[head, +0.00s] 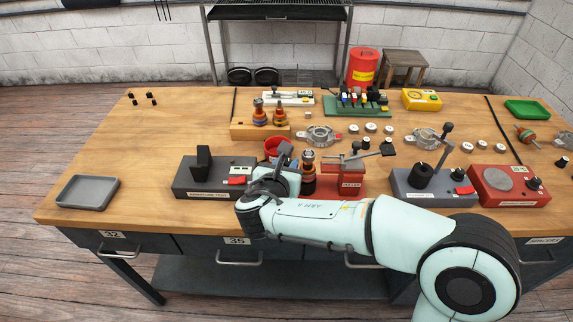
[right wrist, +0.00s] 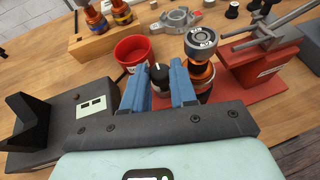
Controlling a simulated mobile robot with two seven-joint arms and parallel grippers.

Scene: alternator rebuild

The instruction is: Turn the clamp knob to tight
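A black knob (right wrist: 160,72) with a white pointer line shows between the two blue fingertips of my right gripper (right wrist: 161,82) in the right wrist view. It is at the left end of a red puller fixture (right wrist: 262,82). The fingers are apart, one on each side of the knob; I cannot tell whether they touch it. In the head view my right gripper (head: 284,160) hides the knob, beside the red fixture (head: 352,186). An orange and black rotor with a grey top (right wrist: 201,62) stands on the fixture, just right of the fingers. My left gripper is not in view.
A red cup (right wrist: 132,52) stands close behind the fingers. A dark grey test block (head: 207,180) is to the left. A wooden rack with rotors (head: 262,131) and a metal housing (head: 320,136) stand behind. The table's front left is clear around a grey tray (head: 86,191).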

